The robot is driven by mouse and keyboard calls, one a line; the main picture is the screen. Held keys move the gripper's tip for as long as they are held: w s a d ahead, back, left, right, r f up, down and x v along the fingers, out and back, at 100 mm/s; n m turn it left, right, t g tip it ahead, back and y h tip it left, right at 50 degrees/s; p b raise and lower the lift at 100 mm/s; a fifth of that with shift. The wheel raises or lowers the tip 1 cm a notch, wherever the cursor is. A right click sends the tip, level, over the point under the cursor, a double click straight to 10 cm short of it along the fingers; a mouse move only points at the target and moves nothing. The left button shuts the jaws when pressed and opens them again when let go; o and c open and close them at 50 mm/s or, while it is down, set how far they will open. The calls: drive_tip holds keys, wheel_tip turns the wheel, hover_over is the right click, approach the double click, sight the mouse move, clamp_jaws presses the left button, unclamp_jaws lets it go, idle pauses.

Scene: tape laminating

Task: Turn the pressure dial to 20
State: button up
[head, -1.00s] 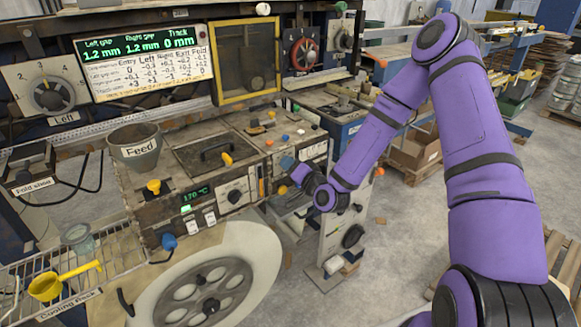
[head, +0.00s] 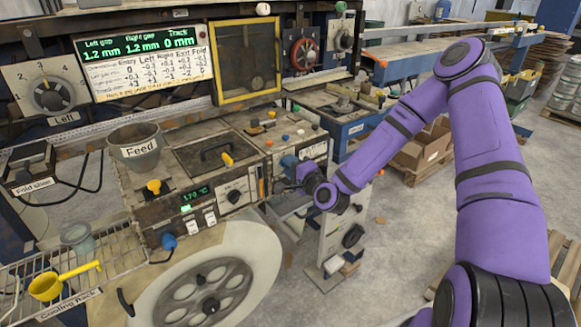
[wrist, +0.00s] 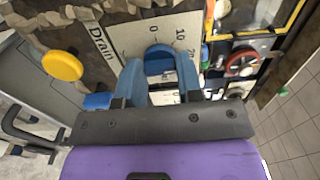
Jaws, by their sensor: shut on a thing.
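The pressure dial (wrist: 158,50) is a blue knob on a pale plate in the wrist view. Its plate carries a printed scale; 0, 10 and what looks like 20 are readable around the knob. My gripper (wrist: 160,68) has its two blue fingers on either side of the knob and is shut on it. The fingers hide part of the knob and the scale, so I cannot tell the exact setting. In the head view my gripper (head: 291,165) is at the front face of the machine, and it hides the dial.
A yellow knob (wrist: 62,66) beside the "Drain" label is left of the dial. A red handwheel (wrist: 241,63) is at the right. In the head view, a selector dial (head: 234,196) and a temperature readout (head: 193,197) are left of my gripper. Open floor (head: 400,240) lies to the right.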

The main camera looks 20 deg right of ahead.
drive_tip(key=shift+f, duration=0.1)
idle(0.3)
drive_tip(key=o, duration=0.9)
